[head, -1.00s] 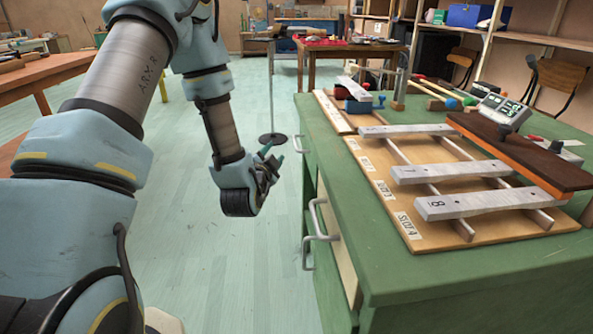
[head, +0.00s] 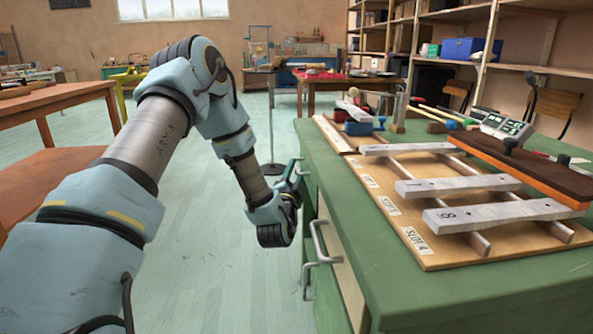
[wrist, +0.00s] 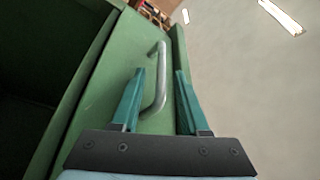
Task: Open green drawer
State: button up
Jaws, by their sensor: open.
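The green drawer front (wrist: 104,92) fills the middle left of the wrist view, with a grey metal bar handle (wrist: 161,75). My gripper (wrist: 160,75) is open, with one teal finger on each side of the handle. I cannot tell whether a finger touches it. In the head view my gripper (head: 294,168) is at the far part of the green bench's left side, and my wrist partly hides that drawer.
The green bench (head: 470,290) carries wooden boards with grey metal bars. Nearer grey handles (head: 318,240) stick out from its side. A dark hollow (wrist: 30,110) lies left of the drawer front. The floor (head: 215,270) left of the bench is clear.

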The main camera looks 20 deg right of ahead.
jog(key=shift+w+d+r, duration=0.1)
jog(key=shift+w+d, duration=0.2)
jog(key=shift+w, duration=0.2)
grip_shut()
dwell(1.2)
